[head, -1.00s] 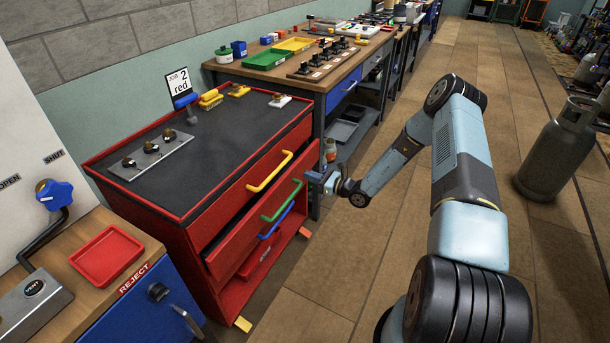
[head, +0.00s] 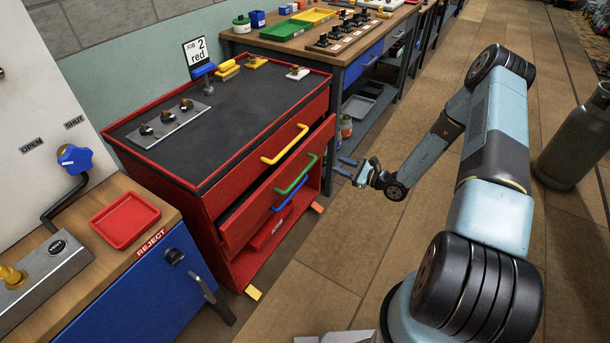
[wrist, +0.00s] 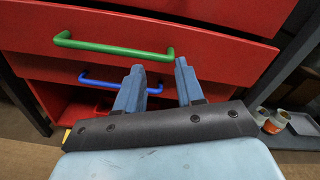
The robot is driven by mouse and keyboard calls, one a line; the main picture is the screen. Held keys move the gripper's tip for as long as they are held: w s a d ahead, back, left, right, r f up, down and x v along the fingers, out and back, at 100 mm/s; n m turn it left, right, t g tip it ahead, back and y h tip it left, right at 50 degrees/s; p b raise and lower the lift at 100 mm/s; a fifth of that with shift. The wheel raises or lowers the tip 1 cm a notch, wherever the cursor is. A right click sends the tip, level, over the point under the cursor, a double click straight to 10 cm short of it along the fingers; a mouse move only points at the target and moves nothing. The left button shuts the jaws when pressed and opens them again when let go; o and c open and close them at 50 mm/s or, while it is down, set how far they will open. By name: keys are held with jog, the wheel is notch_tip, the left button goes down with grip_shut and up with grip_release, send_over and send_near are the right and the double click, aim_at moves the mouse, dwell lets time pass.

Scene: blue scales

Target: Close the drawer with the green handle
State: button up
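The red drawer (head: 255,213) with the green handle (head: 296,176) stands partly out of the red cabinet. A dark gap shows behind its front. My gripper (head: 345,167) is to the right of the drawer front, apart from the handle, with its fingers spread and nothing between them. In the wrist view, the green handle (wrist: 115,47) lies ahead and left of my gripper (wrist: 159,67). The red drawer front (wrist: 225,52) fills the area beyond the blue fingertips. I cannot tell whether a fingertip touches it.
A yellow handle (head: 285,146) is above the green one and a blue handle (head: 289,196) below. The cabinet top (head: 225,115) holds small knobs and brushes. A blue REJECT cabinet (head: 130,290) stands left. A grey gas cylinder (head: 580,140) stands right.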

aim_at(299, 176)
jog(key=s+a+f+n+g+h, duration=0.15)
jog(key=s+a+n, duration=0.35)
jog(key=s+n, duration=0.65)
jog(key=w+a, duration=0.3)
jog(key=w+a+f+n, duration=0.1)
jog(key=w+a, duration=0.2)
jog(key=a, duration=0.1)
jog(key=w+a+f+n, duration=0.1)
jog(key=w+a, duration=0.2)
jog(key=a, duration=0.1)
jog(key=shift+w+f, duration=0.2)
jog(key=shift+w, duration=0.2)
jog(key=shift+c, duration=0.2)
grip_shut()
